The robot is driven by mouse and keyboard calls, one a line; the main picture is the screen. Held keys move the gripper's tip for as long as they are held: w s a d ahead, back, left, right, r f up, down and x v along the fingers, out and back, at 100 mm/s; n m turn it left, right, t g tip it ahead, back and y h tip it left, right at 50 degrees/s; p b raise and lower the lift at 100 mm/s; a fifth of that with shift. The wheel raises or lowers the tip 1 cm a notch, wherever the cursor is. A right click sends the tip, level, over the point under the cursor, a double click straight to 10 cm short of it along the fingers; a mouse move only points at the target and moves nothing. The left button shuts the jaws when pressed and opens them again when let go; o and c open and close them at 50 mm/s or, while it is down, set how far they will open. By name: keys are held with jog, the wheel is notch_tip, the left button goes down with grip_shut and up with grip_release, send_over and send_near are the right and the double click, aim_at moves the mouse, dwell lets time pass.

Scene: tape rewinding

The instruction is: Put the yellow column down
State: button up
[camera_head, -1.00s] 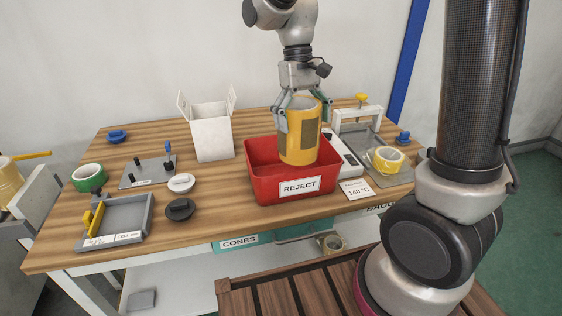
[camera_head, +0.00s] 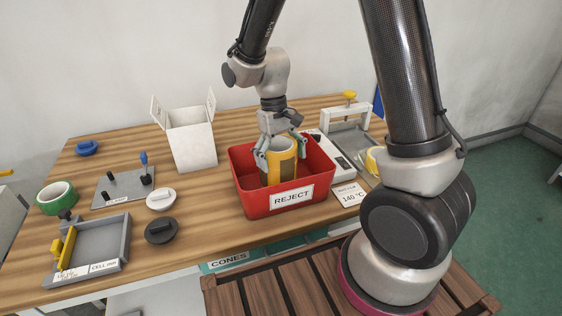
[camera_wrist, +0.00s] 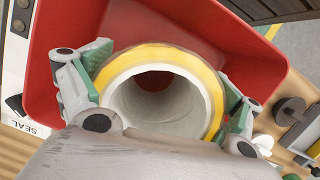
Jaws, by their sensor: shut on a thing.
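The yellow column (camera_head: 283,163) is a hollow yellow cylinder with a dark patch on its side. It stands roughly upright inside the red bin labelled REJECT (camera_head: 247,202), its lower part hidden by the bin's front wall. My gripper (camera_head: 281,145) is shut on its upper part, one finger on each side. In the wrist view the column (camera_wrist: 215,90) shows end-on, with a yellow rim and a pale inner wall, between the green-padded fingers. The red bin (camera_wrist: 225,35) surrounds it there. Whether the column's base touches the bin floor is hidden.
A white open box (camera_head: 192,145) stands left of the bin. A white device (camera_head: 345,160) and a 140 °C card (camera_head: 349,195) are close on its right.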

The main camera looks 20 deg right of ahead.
jog(key=shift+f, duration=0.6)
jog(key=o, duration=1.3)
jog(key=d+v, duration=0.1)
jog(key=v, duration=1)
jog(key=s+d+r+m+t+y, duration=0.1)
jog(key=s+d+r+t, duration=0.2)
jog(key=s+d+r, duration=0.5)
jog(key=s+d+r+t, duration=0.1)
jog(key=s+d, duration=0.1)
jog(key=s, duration=0.1)
jog(key=s+d+r+t, duration=0.1)
jog(key=s+d, duration=0.1)
jog(key=s, duration=0.2)
jog(key=s+d+r+m+t, duration=0.1)
jog(key=s+d+r+t, duration=0.1)
jog(key=s, duration=0.1)
jog(key=shift+s+d, duration=0.1)
jog(key=shift+s, duration=0.1)
